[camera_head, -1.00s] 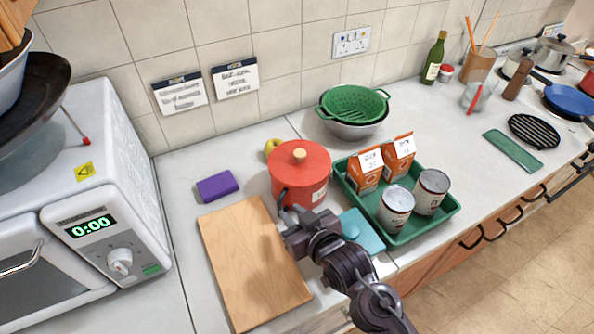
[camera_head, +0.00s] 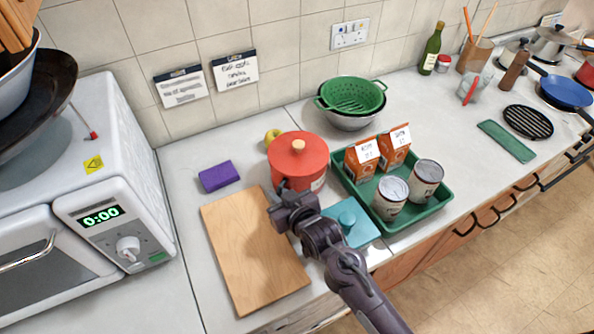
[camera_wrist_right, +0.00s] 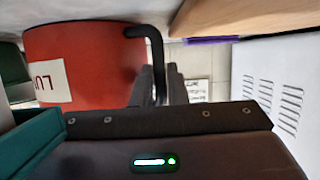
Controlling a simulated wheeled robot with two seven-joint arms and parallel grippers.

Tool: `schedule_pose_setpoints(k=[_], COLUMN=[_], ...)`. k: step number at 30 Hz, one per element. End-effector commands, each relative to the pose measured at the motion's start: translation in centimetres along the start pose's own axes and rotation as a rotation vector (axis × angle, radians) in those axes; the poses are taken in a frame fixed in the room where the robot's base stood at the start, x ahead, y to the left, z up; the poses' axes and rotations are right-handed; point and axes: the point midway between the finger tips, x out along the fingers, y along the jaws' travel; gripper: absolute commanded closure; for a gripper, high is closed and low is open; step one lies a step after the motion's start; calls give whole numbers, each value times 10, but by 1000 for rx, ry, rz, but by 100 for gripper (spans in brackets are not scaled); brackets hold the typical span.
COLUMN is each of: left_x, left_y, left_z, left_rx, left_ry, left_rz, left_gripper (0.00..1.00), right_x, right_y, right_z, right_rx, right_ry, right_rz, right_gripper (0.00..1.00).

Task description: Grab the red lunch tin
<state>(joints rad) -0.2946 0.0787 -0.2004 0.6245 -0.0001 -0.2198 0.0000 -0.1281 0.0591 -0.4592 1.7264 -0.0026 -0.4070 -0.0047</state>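The red lunch tin (camera_head: 298,160) stands on the counter beyond the wooden board, with its lid and pale knob on. In the right wrist view the red tin (camera_wrist_right: 85,65) fills the upper left, with part of its white label. Its black handle (camera_wrist_right: 157,45) bends down between the two dark fingers of my right gripper (camera_wrist_right: 160,85). The fingers are close together with the handle filling the gap. In the head view my right gripper (camera_head: 281,196) is at the tin's near side, partly hiding the handle. My left gripper is not in view.
A wooden board (camera_head: 245,250) lies in front, a teal lidded box (camera_head: 362,232) to the right of my wrist. A green tray (camera_head: 428,212) with cartons and cans stands close right of the tin. A purple block (camera_head: 218,176) and a microwave (camera_head: 100,165) are left.

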Motion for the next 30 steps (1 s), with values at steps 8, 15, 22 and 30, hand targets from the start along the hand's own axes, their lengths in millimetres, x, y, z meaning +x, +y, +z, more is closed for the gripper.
schedule_pose_setpoints(k=[8, 15, 22, 30], left_x=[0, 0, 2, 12], left_y=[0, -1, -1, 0], left_z=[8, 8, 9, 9], left_rx=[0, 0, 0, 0], left_ry=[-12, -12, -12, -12], left_rz=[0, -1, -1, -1], left_gripper=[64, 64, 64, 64], right_x=[0, 0, -3, -21], right_y=[0, 0, 0, 0], right_z=[0, -2, -10, -54], right_rx=[0, -1, -1, -1], right_ry=[-1, 5, 8, 12], right_rz=[0, 0, 0, 0], right_gripper=[100, 100, 100, 100])
